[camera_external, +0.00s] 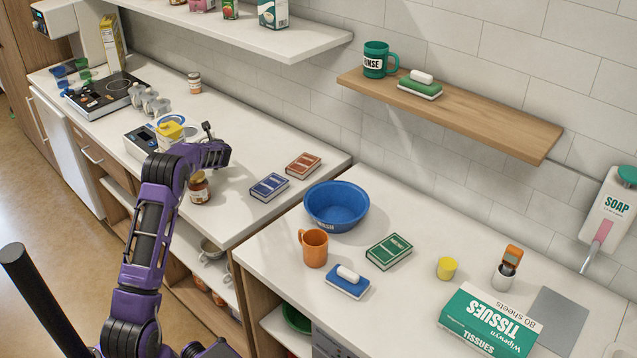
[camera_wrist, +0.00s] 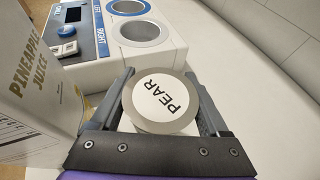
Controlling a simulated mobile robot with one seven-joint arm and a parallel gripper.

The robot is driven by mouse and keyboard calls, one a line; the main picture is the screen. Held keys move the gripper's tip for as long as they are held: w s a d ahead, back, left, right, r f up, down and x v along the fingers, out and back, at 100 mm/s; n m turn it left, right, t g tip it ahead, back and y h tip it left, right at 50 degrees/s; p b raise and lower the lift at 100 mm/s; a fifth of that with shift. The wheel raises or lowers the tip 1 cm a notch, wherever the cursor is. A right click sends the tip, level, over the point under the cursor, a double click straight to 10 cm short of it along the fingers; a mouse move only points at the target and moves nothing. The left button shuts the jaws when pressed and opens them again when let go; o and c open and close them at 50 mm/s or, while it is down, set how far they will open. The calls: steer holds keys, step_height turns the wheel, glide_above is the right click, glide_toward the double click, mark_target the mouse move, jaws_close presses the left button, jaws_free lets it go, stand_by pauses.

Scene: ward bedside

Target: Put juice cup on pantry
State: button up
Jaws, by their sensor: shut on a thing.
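The lid faces the wrist camera, with one finger on each side. In the external view my gripper (camera_external: 208,131) is over the left counter, partly behind my arm, and I cannot make out the held cup there. No pantry label is readable. A white wall shelf (camera_external: 290,42) at the upper left holds cartons and small food packs.
A pineapple juice carton (camera_wrist: 38,80) stands close on the left in the wrist view. Beyond the cup is a white device (camera_wrist: 163,48) with two round wells.

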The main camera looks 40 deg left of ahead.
steer(key=shift+f+b, duration=0.55)
steer(key=shift+f, duration=1.25)
steer(key=o, duration=1.4)
steer(key=shift+r, duration=0.2)
steer(key=shift+d+r+p, duration=0.15)
steer(key=shift+p, duration=0.2)
steer(key=v, duration=1.1)
steer(key=shift+s+d+r, duration=0.1)
steer(key=shift+s+d, duration=0.15)
steer(key=shift+d, duration=0.05)
